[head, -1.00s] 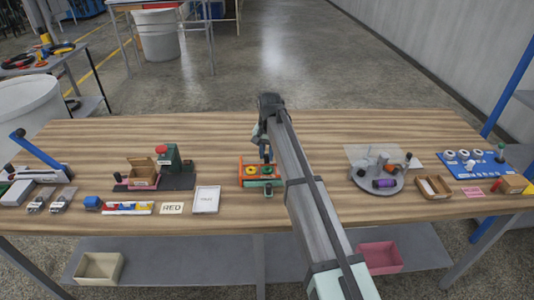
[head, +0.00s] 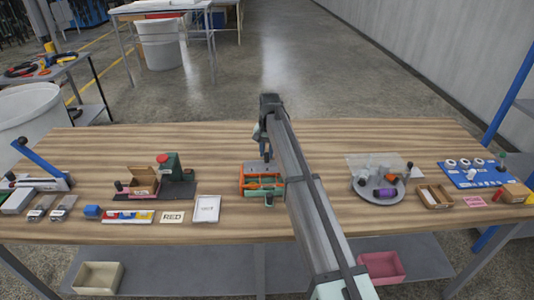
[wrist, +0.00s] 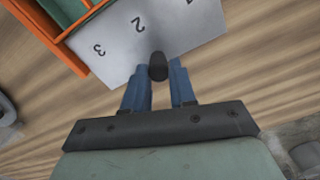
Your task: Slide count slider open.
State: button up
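The count slider is a grey plate (wrist: 170,30) marked 1, 2 and 3, with a black knob (wrist: 158,66) near its edge. It juts out from an orange and green box (wrist: 78,38) in the wrist view. The box (head: 262,188) stands at mid-table in the head view, with green compartments showing and the grey plate at its far side. My gripper (wrist: 158,72) has its blue fingers on both sides of the knob, with little or no gap, and appears shut on it. In the head view my gripper (head: 266,154) is just beyond the box; its fingertips are too small to make out.
A white framed card (head: 206,209) and a green and dark device (head: 172,170) lie left of the box. A round grey tray (head: 378,188) with small items stands to the right, past my arm. The table behind the box is clear.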

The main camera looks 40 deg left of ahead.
jog(key=o, duration=0.4)
jog(key=shift+o, duration=0.2)
notch_tip(320, 180, up, 14)
jog(key=shift+w+d, duration=0.2)
jog(key=shift+f, duration=0.1)
dwell(0.7)
